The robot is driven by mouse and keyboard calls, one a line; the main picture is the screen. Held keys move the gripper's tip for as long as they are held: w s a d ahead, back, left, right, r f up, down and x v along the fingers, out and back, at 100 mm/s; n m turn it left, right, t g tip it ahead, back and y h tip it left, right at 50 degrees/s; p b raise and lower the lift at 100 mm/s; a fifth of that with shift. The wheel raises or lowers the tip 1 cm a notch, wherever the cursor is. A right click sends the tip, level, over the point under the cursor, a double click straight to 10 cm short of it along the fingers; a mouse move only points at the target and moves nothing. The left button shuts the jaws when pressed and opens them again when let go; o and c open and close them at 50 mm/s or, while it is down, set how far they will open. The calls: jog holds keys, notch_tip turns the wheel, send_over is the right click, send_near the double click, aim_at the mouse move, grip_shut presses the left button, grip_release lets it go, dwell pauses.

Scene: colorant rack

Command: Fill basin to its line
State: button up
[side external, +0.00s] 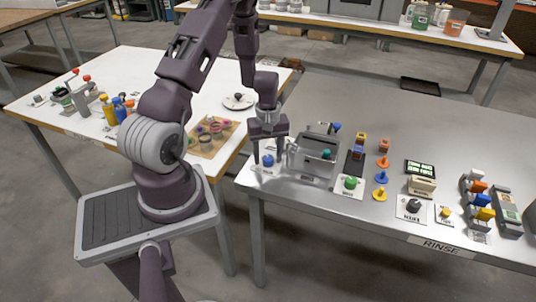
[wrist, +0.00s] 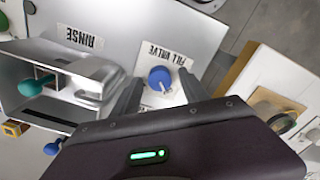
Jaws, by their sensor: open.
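The metal basin (side external: 306,163) stands on the grey table in the side view, just right of my gripper (side external: 268,150). In the wrist view the basin (wrist: 112,68) is at the left, with a RINSE label behind it and a teal knob (wrist: 38,86) over its opening. A blue knob (wrist: 160,78) sits on a white plate marked FILL VALVE (wrist: 166,60). It also shows in the side view (side external: 267,160). My gripper (wrist: 160,82) is open, its fingers on either side of the blue knob, apparently not touching it. The basin's line and water level cannot be made out.
Coloured pegs (side external: 381,178), a black knob (side external: 413,205) and a rack of coloured blocks (side external: 480,200) stand farther right. The white table (side external: 150,75) with bottles and a wooden tray is at the left.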

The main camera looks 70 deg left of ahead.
aim_at(268, 157)
grip_shut()
jog(key=m, duration=0.4)
grip_release()
jog(key=shift+r, duration=0.15)
notch_tip(268, 157, up, 7)
jog(key=shift+f, duration=0.1)
